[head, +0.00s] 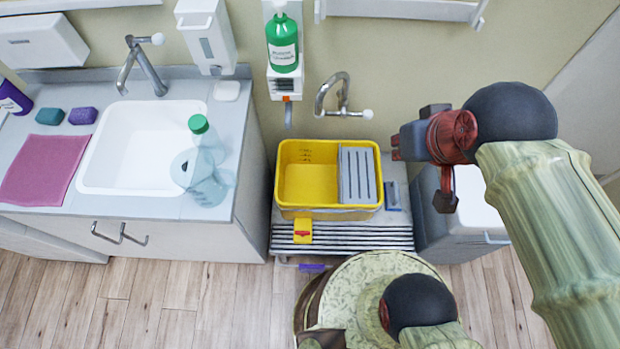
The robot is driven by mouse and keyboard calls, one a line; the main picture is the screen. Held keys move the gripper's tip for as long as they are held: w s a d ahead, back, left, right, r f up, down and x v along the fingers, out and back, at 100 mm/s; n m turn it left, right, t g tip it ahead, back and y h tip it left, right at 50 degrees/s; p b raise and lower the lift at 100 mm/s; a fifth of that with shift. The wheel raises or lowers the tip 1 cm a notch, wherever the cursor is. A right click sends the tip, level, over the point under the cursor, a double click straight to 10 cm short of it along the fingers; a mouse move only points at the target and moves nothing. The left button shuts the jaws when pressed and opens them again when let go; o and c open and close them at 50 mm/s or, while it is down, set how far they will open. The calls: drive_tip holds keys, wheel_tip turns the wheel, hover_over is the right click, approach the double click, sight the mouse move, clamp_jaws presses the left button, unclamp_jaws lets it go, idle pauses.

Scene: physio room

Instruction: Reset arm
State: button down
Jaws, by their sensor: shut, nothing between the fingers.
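My gripper (398,147) is at the right of the head view, at the end of my raised arm. Its fingers point left, above and just right of the yellow bucket (308,196). It is shut and empty, and touches nothing that I can see. The bucket has a grey slatted wringer in its right half and sits on a ribbed stand against the wall.
At left is a counter with a white sink (125,150), a clear green-capped bottle (207,165), a pink cloth (45,170) and sponges (83,116). A green bottle (283,45) hangs in a wall holder. A wall tap (340,95) juts out above the bucket. Wooden floor is clear at front left.

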drive_tip(key=shift+r, duration=0.75)
drive_tip(key=shift+f, duration=0.95)
